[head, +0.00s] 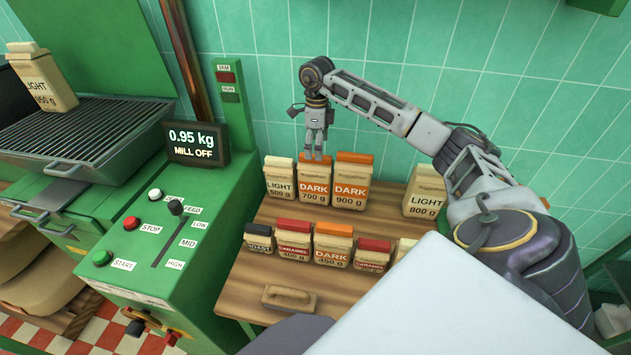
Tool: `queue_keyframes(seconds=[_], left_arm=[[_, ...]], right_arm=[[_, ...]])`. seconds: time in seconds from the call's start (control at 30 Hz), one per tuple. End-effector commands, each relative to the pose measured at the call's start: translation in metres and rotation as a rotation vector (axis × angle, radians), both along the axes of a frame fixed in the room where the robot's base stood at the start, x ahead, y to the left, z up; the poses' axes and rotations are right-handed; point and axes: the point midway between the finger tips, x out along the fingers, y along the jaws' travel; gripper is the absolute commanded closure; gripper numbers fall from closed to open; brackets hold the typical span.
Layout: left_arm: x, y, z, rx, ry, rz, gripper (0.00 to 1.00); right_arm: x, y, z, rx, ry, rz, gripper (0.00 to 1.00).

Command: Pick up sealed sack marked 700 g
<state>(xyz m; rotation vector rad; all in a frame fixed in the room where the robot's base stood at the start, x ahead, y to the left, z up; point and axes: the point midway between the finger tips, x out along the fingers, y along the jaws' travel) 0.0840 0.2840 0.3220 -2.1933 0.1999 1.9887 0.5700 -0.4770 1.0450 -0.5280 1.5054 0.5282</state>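The sack marked DARK 700 g (314,188) stands upright on the wooden shelf, tan with an orange label band. It is in the back row, between a LIGHT sack (279,182) and the DARK 900 g sack (351,186). My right gripper (314,157) points down from above, with its fingertips at the top edge of the 700 g sack. The fingers overlap the sack's top in this view, and I cannot tell if they touch or grip it. My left gripper is not in view.
A front row of smaller sacks, including DARK 450 g (333,246), stands before it. LIGHT 800 g (425,191) stands apart at right. The green mill (182,225) with its display (196,143) is at left. A tiled wall (420,50) is close behind.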

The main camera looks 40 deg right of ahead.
Motion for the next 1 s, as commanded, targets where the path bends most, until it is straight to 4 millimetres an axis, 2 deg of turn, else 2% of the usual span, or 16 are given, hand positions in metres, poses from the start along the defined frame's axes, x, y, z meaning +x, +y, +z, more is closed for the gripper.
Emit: queue_keyframes(seconds=[0.1,0.23,0.77,1.0], left_arm=[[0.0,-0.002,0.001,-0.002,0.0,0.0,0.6],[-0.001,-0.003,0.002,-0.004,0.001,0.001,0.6],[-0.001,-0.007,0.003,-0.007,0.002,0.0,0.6],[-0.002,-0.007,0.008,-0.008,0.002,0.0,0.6]], right_arm=[[0.0,0.0,-0.015,0.0,0.003,0.0,0.14],[0.0,0.0,-0.025,0.001,0.002,0.0,0.14],[0.0,0.001,-0.032,0.0,0.001,0.0,0.14],[0.001,0.003,-0.049,0.001,0.003,0.0,0.14]])
